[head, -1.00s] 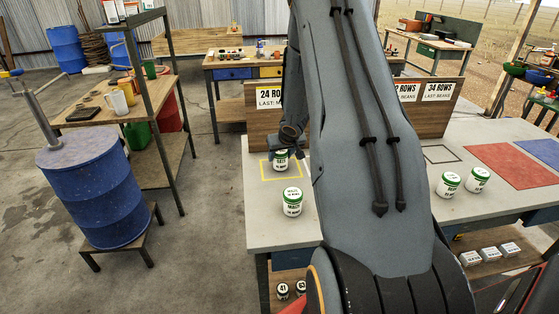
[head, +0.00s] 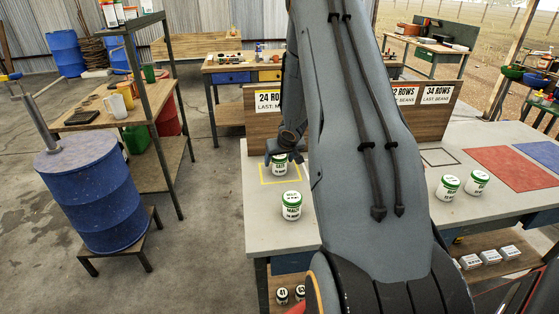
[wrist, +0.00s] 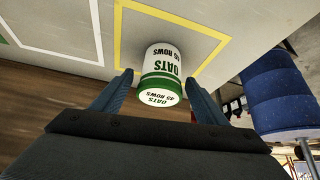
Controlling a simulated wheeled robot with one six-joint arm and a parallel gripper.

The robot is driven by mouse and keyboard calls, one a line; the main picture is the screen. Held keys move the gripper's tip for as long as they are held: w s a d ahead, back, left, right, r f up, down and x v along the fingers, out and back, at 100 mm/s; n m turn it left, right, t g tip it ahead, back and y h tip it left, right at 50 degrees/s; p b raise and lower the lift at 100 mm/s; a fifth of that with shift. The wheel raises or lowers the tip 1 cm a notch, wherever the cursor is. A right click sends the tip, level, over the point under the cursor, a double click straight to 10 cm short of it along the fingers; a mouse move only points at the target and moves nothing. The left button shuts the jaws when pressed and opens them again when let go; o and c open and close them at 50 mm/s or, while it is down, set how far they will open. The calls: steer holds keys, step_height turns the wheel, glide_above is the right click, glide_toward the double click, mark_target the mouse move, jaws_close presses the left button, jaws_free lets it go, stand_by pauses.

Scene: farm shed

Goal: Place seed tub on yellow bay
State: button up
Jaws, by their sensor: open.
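The white seed tub (head: 279,166) with a green lid stands upright inside the yellow-outlined bay (head: 264,184) on the grey bench. My gripper (head: 284,158) is over the tub from above. In the wrist view my gripper (wrist: 160,98) is open, with one finger on each side of the lid and visible gaps to it. The far part of the tub's base is hard to judge.
Another white tub (head: 291,206) stands close in front of the bay. Two more tubs (head: 448,187) stand to the right, near a red mat (head: 510,168). A wooden board with row signs (head: 262,125) rises behind the bay. A blue barrel (head: 95,195) stands left of the bench.

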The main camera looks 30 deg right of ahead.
steer(key=s+a+r+p, duration=0.2)
steer(key=s+a+r, duration=0.2)
steer(key=r, duration=0.3)
steer(key=s+a+r+p, duration=0.1)
steer(key=s+a+r, duration=0.35)
steer(key=r, duration=0.25)
steer(key=s+a+r+n+g+y, duration=0.1)
steer(key=s+a+r+g, duration=0.1)
steer(key=s+a, duration=0.7)
steer(key=s+a+r+n+g, duration=0.1)
steer(key=s+a+r+n, duration=0.1)
steer(key=s+a, duration=0.8)
steer(key=a+r, duration=0.1)
steer(key=a, duration=0.3)
steer(key=shift+s+g+y, duration=0.25)
steer(key=shift+g+y, duration=0.15)
steer(key=shift+d, duration=0.1)
step_height(320, 180, down, 10)
steer(key=g+b, duration=0.1)
steer(key=b, duration=0.7)
